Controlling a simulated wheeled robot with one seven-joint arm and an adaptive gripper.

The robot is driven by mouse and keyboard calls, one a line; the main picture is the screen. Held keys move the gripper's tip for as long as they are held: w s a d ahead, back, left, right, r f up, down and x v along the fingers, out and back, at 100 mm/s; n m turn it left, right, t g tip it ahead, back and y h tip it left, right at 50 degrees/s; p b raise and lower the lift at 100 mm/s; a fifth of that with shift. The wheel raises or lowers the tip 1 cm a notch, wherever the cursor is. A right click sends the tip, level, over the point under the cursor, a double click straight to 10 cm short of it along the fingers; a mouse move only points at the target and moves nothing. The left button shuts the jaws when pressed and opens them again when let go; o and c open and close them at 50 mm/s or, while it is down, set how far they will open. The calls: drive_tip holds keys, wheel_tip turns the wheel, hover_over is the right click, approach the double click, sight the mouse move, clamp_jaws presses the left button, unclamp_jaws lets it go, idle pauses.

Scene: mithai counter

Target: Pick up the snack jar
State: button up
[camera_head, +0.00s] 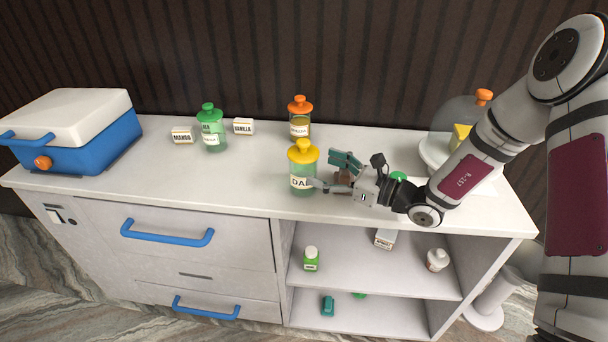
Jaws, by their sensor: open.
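Three lidded jars stand upright on the counter. The nearest, a green-tinted jar with a yellow lid (303,166), has a label starting "DA", the rest hidden by a finger. An orange-lidded jar (300,117) stands behind it, and a green-lidded jar (210,128) stands further left. I cannot read for certain which label means snack. My gripper (322,183) is open, low over the counter at the right side of the yellow-lidded jar. One fingertip overlaps that jar's label; I cannot tell whether it touches. The jar stands on the counter, not held.
A teal object (345,158) lies just behind my gripper. Small boxes marked MANGO (182,135) and VANILLA (243,126) flank the green-lidded jar. A blue cooler (80,150) is at left; a domed cake stand (432,157) is at right. The counter's front left is clear.

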sight(303, 161)
drive_tip(key=shift+x, duration=3.15)
drive_tip(key=c, duration=1.7)
